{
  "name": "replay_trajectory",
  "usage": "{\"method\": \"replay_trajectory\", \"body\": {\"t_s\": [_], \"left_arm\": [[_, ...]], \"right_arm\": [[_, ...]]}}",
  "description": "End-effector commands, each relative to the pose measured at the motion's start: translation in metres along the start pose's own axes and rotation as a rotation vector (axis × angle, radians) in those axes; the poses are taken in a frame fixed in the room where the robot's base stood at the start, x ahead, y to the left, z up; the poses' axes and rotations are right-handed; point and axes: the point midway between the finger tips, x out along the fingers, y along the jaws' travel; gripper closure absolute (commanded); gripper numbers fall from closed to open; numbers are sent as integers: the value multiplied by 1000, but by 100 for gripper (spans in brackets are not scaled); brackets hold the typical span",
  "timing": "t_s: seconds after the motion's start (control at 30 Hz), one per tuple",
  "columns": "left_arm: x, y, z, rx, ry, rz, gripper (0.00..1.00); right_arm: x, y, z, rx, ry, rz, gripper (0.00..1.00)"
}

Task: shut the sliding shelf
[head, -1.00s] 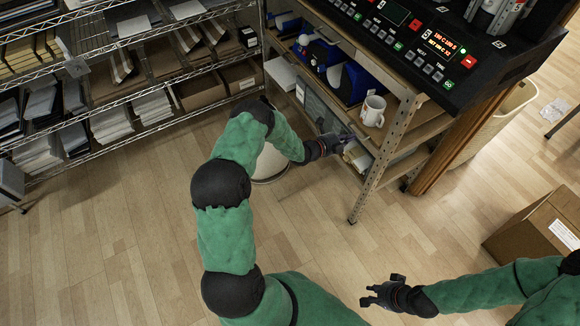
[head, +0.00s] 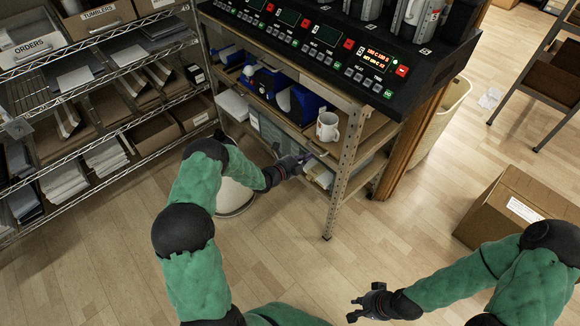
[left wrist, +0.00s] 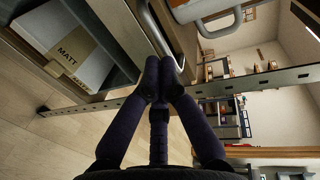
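The sliding shelf (head: 287,124) is a wooden board in the rack under the press, carrying a white mug (head: 327,127) and blue bins (head: 303,103). A grey bar handle (left wrist: 150,22) shows in the left wrist view, beside the wooden shelf edge. My left gripper (head: 303,159) is at the rack's front, just below and left of the mug. In the left wrist view, its fingertips (left wrist: 160,72) are together at the lower end of the handle; I cannot tell whether they touch it. My right gripper (head: 353,309) is open and empty above the floor, away from the rack.
A metal rack post (head: 343,175) stands right of my left gripper. A lower shelf holds a box marked MATT (left wrist: 72,45). A round white bin (head: 236,195) stands behind my left arm. A wire rack (head: 100,130) is at left, a cardboard box (head: 510,205) at right. The front floor is clear.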

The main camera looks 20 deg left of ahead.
Motion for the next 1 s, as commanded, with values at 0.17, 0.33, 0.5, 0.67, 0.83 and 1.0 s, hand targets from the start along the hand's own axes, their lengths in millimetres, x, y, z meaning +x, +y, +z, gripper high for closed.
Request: {"method": "replay_trajectory", "body": {"t_s": [0.17, 0.33, 0.5, 0.67, 0.83, 1.0], "left_arm": [[-32, -4, 3, -4, 2, 5, 100], [-68, -3, 2, -5, 2, 5, 100], [-95, -1, 2, -3, 2, 5, 100], [-109, 0, 2, -3, 4, 5, 100], [-113, 0, 1, -2, 5, 5, 100], [-112, 2, -3, 7, 17, 11, 100]], "right_arm": [[-18, -6, 1, 0, -1, 0, 78], [-29, -10, 1, 0, 0, 0, 78], [-37, -13, 2, 0, 0, 0, 78], [-40, -14, 2, 0, 0, 0, 78], [-40, -14, 2, 0, -1, 0, 78], [-40, -14, 2, 0, 0, 0, 78]]}}
